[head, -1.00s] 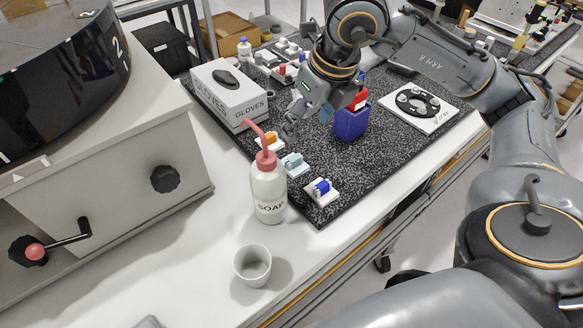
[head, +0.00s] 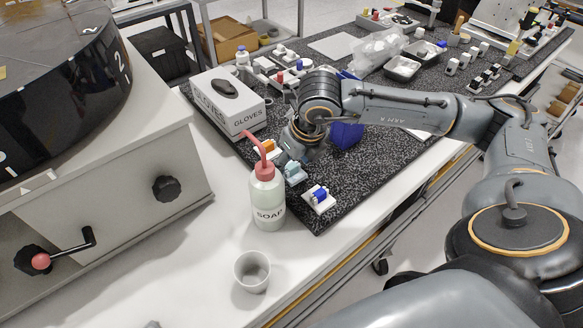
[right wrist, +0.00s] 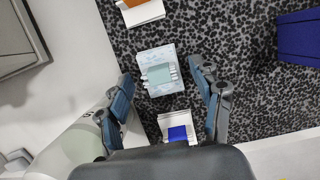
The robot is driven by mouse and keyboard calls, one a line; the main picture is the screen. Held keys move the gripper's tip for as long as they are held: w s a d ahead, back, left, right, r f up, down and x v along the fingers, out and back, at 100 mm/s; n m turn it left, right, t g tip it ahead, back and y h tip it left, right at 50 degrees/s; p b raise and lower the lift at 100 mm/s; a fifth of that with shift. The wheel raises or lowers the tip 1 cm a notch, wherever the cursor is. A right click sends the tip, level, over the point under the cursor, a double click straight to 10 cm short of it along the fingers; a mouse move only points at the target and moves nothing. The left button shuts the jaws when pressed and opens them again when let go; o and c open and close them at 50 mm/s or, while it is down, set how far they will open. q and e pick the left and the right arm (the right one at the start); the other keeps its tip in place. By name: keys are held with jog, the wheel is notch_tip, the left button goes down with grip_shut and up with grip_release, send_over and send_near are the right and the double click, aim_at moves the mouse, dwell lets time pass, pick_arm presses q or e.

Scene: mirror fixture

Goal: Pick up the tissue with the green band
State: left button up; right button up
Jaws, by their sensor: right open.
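Three small white tissue packs lie in a row on the speckled black mat. The middle one has a pale green-blue band (head: 294,172) and also shows in the right wrist view (right wrist: 160,74). The orange-banded pack (head: 267,149) is behind it and the blue-banded pack (head: 319,198) in front. My right gripper (head: 299,154) is low over the mat, just behind the green-blue pack, its tips partly hidden. In the right wrist view its fingers (right wrist: 163,78) are spread on either side of that pack, with nothing held. My left gripper is out of view.
A soap bottle (head: 268,200) with a red spout stands close to the left of the packs, a grey cup (head: 252,271) in front. A glove box (head: 230,105) stands behind left, a blue container (head: 347,134) right of my gripper.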

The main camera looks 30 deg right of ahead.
aim_at(293, 167)
jog(key=c, duration=0.8)
notch_tip(293, 167, up, 10)
jog(key=shift+b, duration=0.65)
jog(key=shift+c, duration=0.2)
jog(key=shift+c, duration=1.4)
